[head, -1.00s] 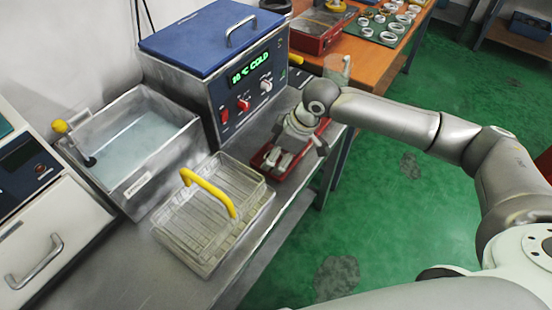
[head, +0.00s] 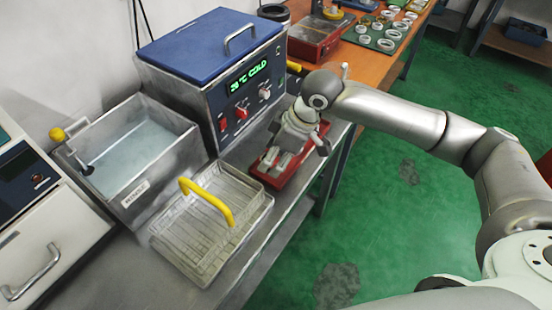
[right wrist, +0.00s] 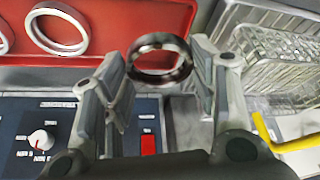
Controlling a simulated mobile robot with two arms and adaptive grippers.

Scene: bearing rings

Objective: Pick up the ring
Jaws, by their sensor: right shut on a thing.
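A dark shiny metal ring (right wrist: 160,59) sits between the two fingers of my right gripper (right wrist: 160,75) in the right wrist view. The gripper is shut on it. The ring is at the near edge of a red tray (right wrist: 130,15); I cannot tell how far it is above the tray or bench. In the head view my right gripper (head: 287,161) points down over the red tray (head: 307,172), and the held ring cannot be made out there. My left gripper is not in view.
Two lighter rings (right wrist: 58,30) lie in the red tray. A wire basket (head: 190,240) with a yellow handle stands beside it. A blue-lidded heater (head: 235,110) and a water-filled bath (head: 135,150) stand behind. More rings (head: 385,28) lie on a far wooden table.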

